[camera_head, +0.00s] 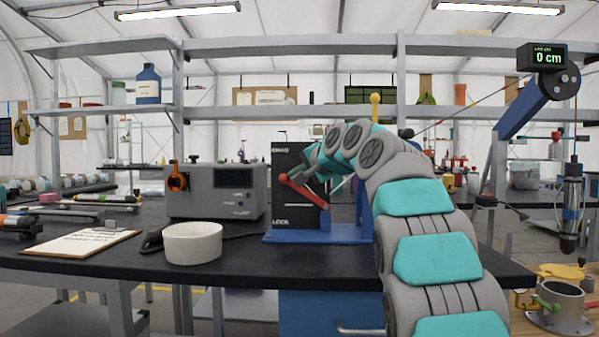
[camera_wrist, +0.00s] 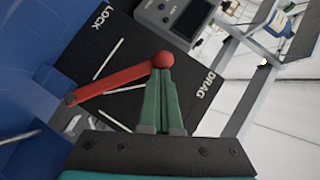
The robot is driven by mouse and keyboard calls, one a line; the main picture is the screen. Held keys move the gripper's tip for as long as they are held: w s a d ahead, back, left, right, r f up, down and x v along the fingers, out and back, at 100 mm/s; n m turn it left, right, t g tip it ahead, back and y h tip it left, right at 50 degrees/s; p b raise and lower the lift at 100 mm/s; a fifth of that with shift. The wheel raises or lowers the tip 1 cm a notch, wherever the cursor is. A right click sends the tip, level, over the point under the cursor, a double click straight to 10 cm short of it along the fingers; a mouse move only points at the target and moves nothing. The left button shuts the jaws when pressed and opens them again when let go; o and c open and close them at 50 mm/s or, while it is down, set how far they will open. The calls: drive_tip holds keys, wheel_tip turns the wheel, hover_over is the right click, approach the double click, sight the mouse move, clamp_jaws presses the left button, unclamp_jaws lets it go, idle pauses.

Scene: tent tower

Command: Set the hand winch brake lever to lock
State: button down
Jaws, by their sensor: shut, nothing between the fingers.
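The hand winch (camera_head: 310,236) stands on the dark bench with a blue base and an upright black plate (camera_head: 288,158). Its red brake lever (camera_head: 305,191) slants up and left from its pivot to a round knob. In the wrist view the lever (camera_wrist: 115,83) lies between the LOCK lettering (camera_wrist: 101,19) and the DRAG lettering (camera_wrist: 207,82). LOCK is at the plate's lower edge in the head view. My gripper (camera_head: 301,172) is shut and empty. In the wrist view its fingertips (camera_wrist: 161,76) are right at the red knob; whether they touch it I cannot tell.
A grey instrument box (camera_head: 218,192) stands left of the winch, with a white bowl (camera_head: 192,243) in front. A clipboard (camera_head: 82,242) lies farther left. A crane-like blue arm (camera_head: 524,107) with a 0 cm display (camera_head: 547,58) is on the right.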

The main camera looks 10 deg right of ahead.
drive_tip(key=a+f+n+p, duration=0.1)
drive_tip(key=a+f+n+g+h+p, duration=0.1)
drive_tip(key=p, duration=0.1)
drive_tip(key=shift+w+a+h, duration=0.15)
drive_tip(key=shift+w+h, duration=0.1)
drive_tip(key=shift+h, duration=0.05)
drive_tip(key=shift+w+a+f+n+g+h+p, duration=0.1)
drive_tip(key=shift+a+f+n+g+h+p, duration=0.1)
drive_tip(key=shift+f+n+h+p, duration=0.3)
drive_tip(key=shift+a+f+n+g+h+p, duration=0.15)
drive_tip(key=shift+f+h, duration=0.1)
drive_tip(key=shift+f, duration=0.45)
drive_tip(key=shift+w+a+f+n+g+h+p, duration=0.15)
drive_tip(key=shift+a+f+n+h+p, duration=0.15)
drive_tip(key=shift+f, duration=0.3)
drive_tip(key=shift+s+d, duration=0.1)
drive_tip(key=shift+r, duration=0.1)
